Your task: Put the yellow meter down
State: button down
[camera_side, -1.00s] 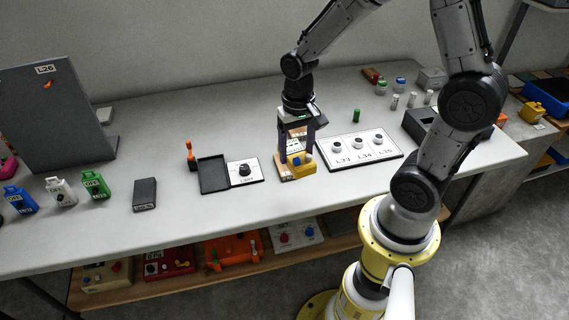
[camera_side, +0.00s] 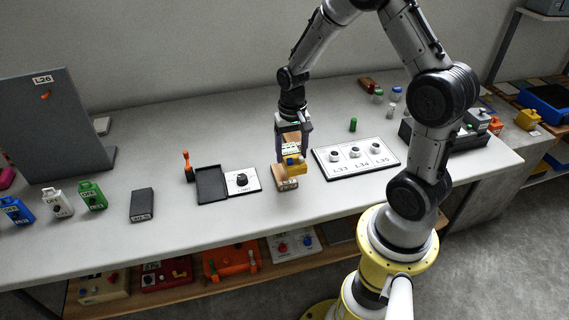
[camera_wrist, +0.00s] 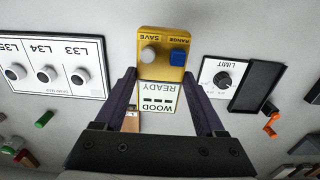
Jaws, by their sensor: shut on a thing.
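The yellow meter (camera_side: 294,167) is held by my gripper (camera_side: 292,155) above the white table (camera_side: 330,205). In the wrist view the meter (camera_wrist: 161,46) shows a grey knob marked SAVE, a blue button marked RANGE and a screen reading WOOD READY. My gripper's two fingers (camera_wrist: 160,78) are shut on its sides. A small wooden block (camera_side: 287,183) lies on the table below the meter, partly hidden by it. In the wrist view only a bit of the block (camera_wrist: 132,121) shows beside the screen.
Left of the meter are the LIMIT dial plate (camera_side: 242,181), a black tray (camera_side: 211,186) and an orange-handled tool (camera_side: 187,165). To the right is the panel with L33, L34 and L35 knobs (camera_side: 357,172). The table in front of the block is clear.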

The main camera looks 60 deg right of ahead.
aim_at(284, 149)
jog(key=w+f, duration=0.1)
jog(key=w+d+f, duration=0.1)
jog(key=f, duration=0.1)
jog(key=shift+w+f, duration=0.25)
jog(key=shift+w, duration=0.15)
jog(key=shift+f, duration=1.45)
jog(key=shift+f, duration=0.15)
grip_release()
notch_tip(284, 149, up, 12)
jog(key=shift+f, duration=0.1)
jog(key=s+a+r+n+t, duration=0.2)
jog(key=s+a+r+n, duration=0.35)
jog(key=r, duration=0.65)
jog(key=s+a+r+n+t, duration=0.3)
jog(key=s+a, duration=0.5)
jog(key=s, duration=0.5)
jog(key=shift+r+t, duration=0.3)
jog(key=shift+r, duration=0.2)
